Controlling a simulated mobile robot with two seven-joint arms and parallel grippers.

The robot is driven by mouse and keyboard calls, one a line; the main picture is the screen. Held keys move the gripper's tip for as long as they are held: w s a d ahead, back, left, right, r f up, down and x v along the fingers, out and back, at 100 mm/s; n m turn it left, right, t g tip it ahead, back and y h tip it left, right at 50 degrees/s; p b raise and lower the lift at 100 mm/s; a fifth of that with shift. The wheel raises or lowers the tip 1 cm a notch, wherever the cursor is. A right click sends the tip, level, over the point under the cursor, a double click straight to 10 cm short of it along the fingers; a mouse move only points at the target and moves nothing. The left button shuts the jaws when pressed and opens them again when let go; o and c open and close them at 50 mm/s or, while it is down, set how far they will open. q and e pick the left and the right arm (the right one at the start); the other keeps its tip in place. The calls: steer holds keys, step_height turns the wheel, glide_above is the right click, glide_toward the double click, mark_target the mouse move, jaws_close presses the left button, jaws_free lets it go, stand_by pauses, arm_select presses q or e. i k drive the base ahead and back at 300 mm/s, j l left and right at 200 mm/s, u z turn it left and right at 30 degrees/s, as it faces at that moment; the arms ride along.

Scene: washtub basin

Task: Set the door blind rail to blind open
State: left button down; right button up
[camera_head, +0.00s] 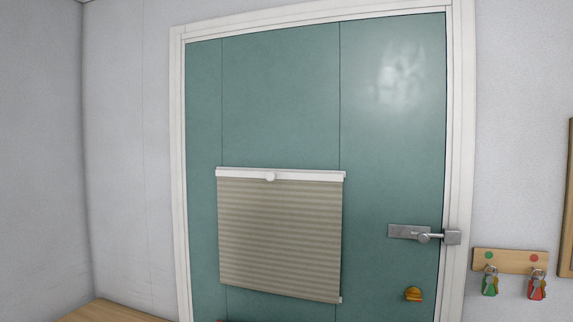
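The door blind (279,238) hangs on the teal door (285,110) in the head view, left of the door's lower middle. Its pleated beige cloth is spread out below a white rail (310,175). A round white knob (270,177) sits near the middle of the rail. A small white piece shows at the blind's lower right corner. Neither of my grippers is in the picture, so their distance from the rail and their state do not show.
A metal latch (408,232) sits on the door's right side, reaching the white frame. A wooden key rack (510,261) with two key bunches hangs on the right wall. A wooden surface (105,312) shows at bottom left.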

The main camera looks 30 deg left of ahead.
mark_target(270, 177)
steer(key=i, duration=1.3)
steer(key=u, duration=0.45)
